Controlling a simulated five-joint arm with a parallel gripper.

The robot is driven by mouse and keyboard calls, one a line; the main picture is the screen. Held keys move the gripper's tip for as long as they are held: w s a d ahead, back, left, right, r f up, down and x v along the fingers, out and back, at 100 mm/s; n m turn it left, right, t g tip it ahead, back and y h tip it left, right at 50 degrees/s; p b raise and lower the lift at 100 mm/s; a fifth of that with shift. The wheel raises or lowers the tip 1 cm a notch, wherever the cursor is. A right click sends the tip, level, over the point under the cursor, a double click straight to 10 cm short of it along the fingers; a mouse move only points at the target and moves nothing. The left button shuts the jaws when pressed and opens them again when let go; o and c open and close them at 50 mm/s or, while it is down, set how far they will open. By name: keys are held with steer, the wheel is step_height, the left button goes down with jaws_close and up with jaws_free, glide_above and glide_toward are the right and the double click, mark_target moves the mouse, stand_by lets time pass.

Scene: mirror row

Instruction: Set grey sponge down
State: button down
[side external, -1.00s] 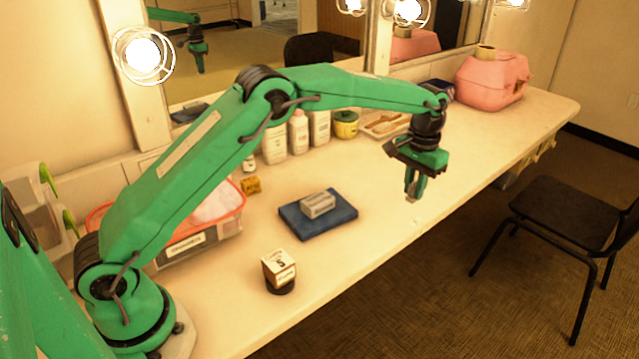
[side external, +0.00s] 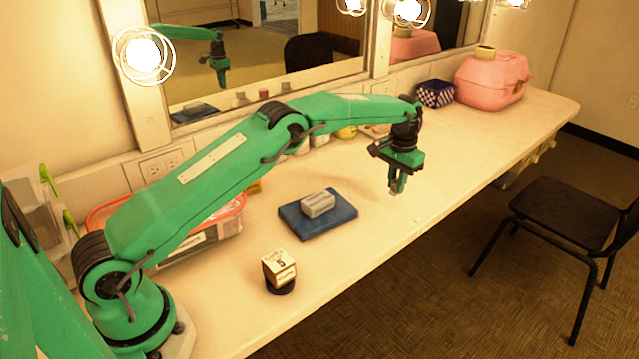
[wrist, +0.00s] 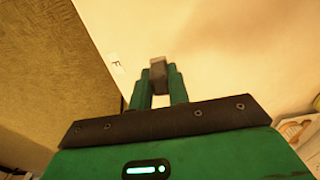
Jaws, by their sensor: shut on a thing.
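My gripper (side external: 396,184) is above the bare counter, right of the blue pad, with its fingers pointing down. It is shut on a small grey block, the grey sponge (wrist: 158,72), whose end shows between the fingertips in the wrist view. In the side view only a small pale bit of the sponge (side external: 394,193) shows at the tips. I cannot tell exactly how high it is above the counter (side external: 400,225).
A blue pad (side external: 332,223) carries a grey block (side external: 318,204). A small labelled box (side external: 279,267) sits on a dark round base nearer the front edge. A checkered box (side external: 435,93) and a pink case (side external: 492,80) stand far right. The counter around my gripper is clear.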

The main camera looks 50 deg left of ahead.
mark_target(395, 194)
steer(key=shift+f, duration=2)
steer(key=shift+f, duration=0.15)
steer(key=c, duration=1.3)
jaws_free()
steer(key=shift+c, duration=0.2)
step_height(395, 194, up, 11)
steer(key=shift+f, duration=0.2)
steer(key=shift+r, duration=0.9)
